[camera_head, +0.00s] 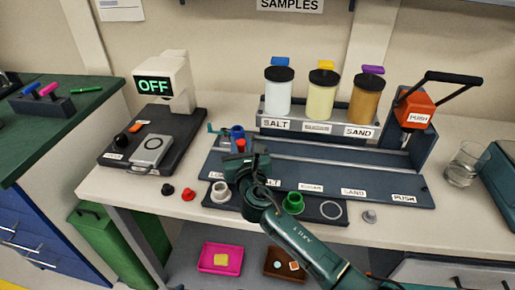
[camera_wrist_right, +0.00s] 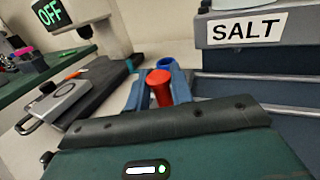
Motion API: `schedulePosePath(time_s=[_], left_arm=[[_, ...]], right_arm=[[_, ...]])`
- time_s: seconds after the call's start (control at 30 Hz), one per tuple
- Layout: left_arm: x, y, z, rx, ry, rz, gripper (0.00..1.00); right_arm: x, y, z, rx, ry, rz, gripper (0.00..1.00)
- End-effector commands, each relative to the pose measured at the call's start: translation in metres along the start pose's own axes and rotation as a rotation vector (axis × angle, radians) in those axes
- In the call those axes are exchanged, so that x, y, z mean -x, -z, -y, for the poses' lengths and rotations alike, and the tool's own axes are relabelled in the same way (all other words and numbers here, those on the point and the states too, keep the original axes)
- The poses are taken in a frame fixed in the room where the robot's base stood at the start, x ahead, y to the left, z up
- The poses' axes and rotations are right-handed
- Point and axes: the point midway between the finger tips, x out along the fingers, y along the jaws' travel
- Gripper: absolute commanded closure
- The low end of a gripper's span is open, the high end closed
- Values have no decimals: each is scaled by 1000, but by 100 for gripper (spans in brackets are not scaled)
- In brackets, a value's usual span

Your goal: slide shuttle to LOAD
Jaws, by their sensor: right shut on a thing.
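The blue shuttle (camera_head: 237,132) with its red knob (camera_head: 241,145) is at the left part of the dark rail (camera_head: 400,188), by a partly covered label that starts with "LO". Labels SALT, SUGAR, SAND and PUSH run rightward along the rail. My left gripper is not in view.
Three sample jars (camera_head: 321,95) stand behind the rail. An orange press (camera_head: 415,110) with a black lever is at the right end. A scale (camera_head: 152,150) and a screen reading OFF (camera_head: 153,85) are left.

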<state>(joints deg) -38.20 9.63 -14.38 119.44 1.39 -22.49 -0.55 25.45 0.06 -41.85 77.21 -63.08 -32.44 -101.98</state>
Motion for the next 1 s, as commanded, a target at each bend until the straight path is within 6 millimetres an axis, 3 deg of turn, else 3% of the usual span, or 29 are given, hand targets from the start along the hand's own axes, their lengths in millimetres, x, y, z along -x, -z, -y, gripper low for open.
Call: schedulePosePath(time_s=[0.2,0.67,0.7,0.8,1.0], left_arm=[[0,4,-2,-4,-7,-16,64],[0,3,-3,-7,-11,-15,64],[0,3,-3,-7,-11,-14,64],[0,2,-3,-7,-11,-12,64],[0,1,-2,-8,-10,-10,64]], right_arm=[[-6,0,-17,-1,-3,2,100],[-8,-2,-22,-2,-7,2,100],[-8,-2,-22,-2,-8,2,74],[-8,-2,-21,-2,-7,2,66],[-8,-1,-20,-1,-4,1,65]])
